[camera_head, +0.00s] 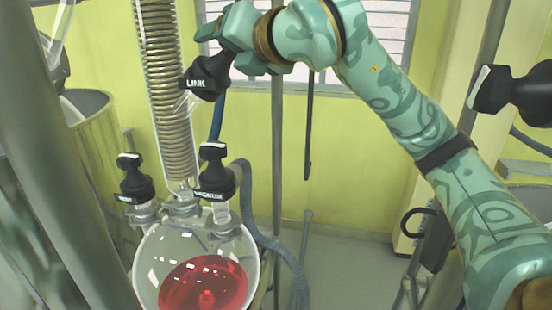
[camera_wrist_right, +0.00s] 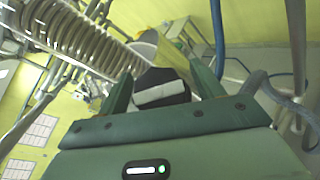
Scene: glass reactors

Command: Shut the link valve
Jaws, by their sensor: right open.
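The link valve (camera_head: 206,78) is a black handle lettered LINK on a glass side neck beside the coiled condenser, above the round flask. My right gripper (camera_head: 226,48) reaches it from behind and above, with the arm coming in from the right. In the right wrist view a black handle with a pale bar (camera_wrist_right: 161,90) sits between the two green fingers of this gripper (camera_wrist_right: 163,84). The fingers stand apart; I cannot tell whether either touches the handle. My left gripper is not in view.
The coiled condenser (camera_head: 168,90) stands close left of the valve. Two other black handles (camera_head: 134,178) (camera_head: 215,172) top the glass flask (camera_head: 150,262), which holds red liquid. A black-handled valve (camera_head: 494,90) is at far right. Blue and grey hoses hang behind.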

